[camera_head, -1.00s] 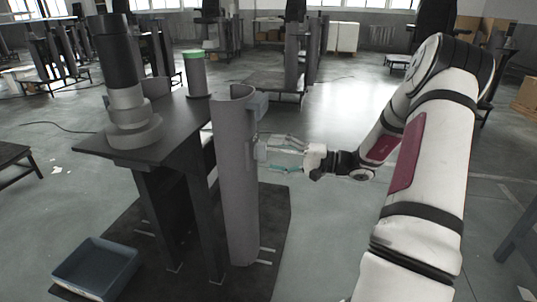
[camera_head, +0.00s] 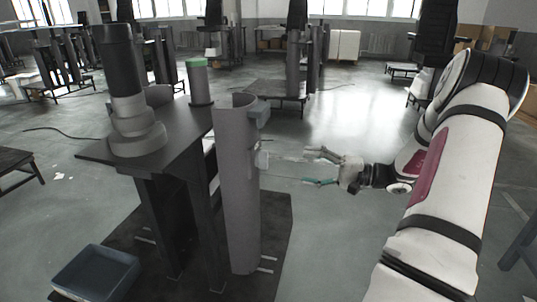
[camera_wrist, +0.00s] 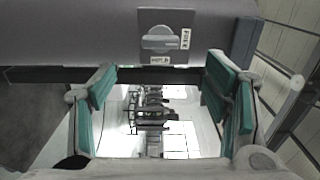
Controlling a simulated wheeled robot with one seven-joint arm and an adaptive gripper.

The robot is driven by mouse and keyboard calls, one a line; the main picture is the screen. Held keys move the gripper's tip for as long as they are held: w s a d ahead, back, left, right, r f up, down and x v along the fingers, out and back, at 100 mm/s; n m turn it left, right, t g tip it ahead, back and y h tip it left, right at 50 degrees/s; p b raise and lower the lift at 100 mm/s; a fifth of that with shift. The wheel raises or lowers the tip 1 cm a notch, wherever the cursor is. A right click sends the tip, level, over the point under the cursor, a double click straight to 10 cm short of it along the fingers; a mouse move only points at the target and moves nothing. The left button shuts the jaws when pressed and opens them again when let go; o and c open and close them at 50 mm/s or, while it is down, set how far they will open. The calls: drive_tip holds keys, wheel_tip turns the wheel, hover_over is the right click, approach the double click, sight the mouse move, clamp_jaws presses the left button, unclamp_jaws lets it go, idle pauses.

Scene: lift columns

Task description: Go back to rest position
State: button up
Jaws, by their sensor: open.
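My gripper (camera_head: 322,168) is at the centre right of the head view, to the right of a tall grey curved column cover (camera_head: 240,190). Its fingers are spread and hold nothing. In the wrist view the teal finger pads of my gripper (camera_wrist: 160,95) stand wide apart. Beyond them a small panel (camera_wrist: 166,37) with a knob and two labels sits on the grey column cover (camera_wrist: 80,32). The fingertips are apart from the knob.
A dark table (camera_head: 185,135) carries a stepped grey-black cylinder (camera_head: 128,95) and a green-topped cylinder (camera_head: 200,82). A blue-grey bin (camera_head: 95,272) lies on the floor at the lower left. Open floor lies right of the column. More workstations stand behind.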

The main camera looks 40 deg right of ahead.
drive_tip(key=s+a+r+n+g, duration=0.2)
drive_tip(key=a+r+g, duration=0.15)
drive_tip(key=a, duration=0.55)
drive_tip(key=s+a+r+n+g, duration=0.2)
drive_tip(key=a+g, duration=0.3)
drive_tip(key=a, duration=0.4)
drive_tip(key=s+a+r+n+g, duration=0.2)
drive_tip(key=a+r+g, duration=0.15)
drive_tip(key=a, duration=0.45)
drive_tip(key=s+a+r+n+g+h, duration=0.1)
drive_tip(key=s+a+g+h, duration=0.1)
drive_tip(key=s+a+h, duration=0.3)
drive_tip(key=s+a+r+n+g+h, duration=0.1)
drive_tip(key=s+a+n+g, duration=0.15)
drive_tip(key=s, duration=0.45)
drive_tip(key=s+d+f+t+h, duration=0.2)
drive_tip(key=s+h, duration=0.3)
drive_tip(key=s, duration=0.5)
wheel_tip(320, 180, up, 30)
drive_tip(key=t+p, duration=0.4)
drive_tip(key=p, duration=2.3)
drive_tip(key=shift+s+d+n+p, duration=0.25)
drive_tip(key=shift+n+p, duration=0.1)
drive_tip(key=shift+p, duration=0.05)
